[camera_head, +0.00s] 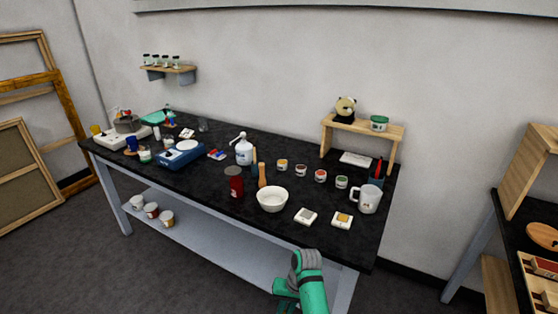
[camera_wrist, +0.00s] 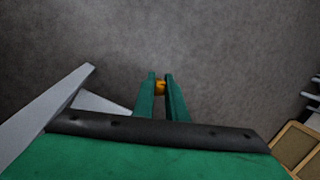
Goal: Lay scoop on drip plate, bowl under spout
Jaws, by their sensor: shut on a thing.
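My gripper (camera_wrist: 160,77) has its two green fingers shut on a small orange thing (camera_wrist: 160,87) in the wrist view. Only a bit of that thing shows between the fingers, so I cannot tell whether it is the scoop. In the head view my green arm is at the bottom, in front of the table, and the fingertips cannot be made out. A white bowl (camera_head: 272,200) stands upright near the table's front edge. A white pump bottle with a spout (camera_head: 243,152) stands behind it to the left, apart from it. I cannot pick out the drip plate for certain.
The black-topped table (camera_head: 215,196) is crowded. Near the bowl are a dark red jar (camera_head: 235,184), a wooden pepper-mill shape (camera_head: 262,176), two small square tiles, several small paint pots and a white jug (camera_head: 367,199). A blue scale (camera_head: 180,155) stands farther left. The floor in front is clear.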

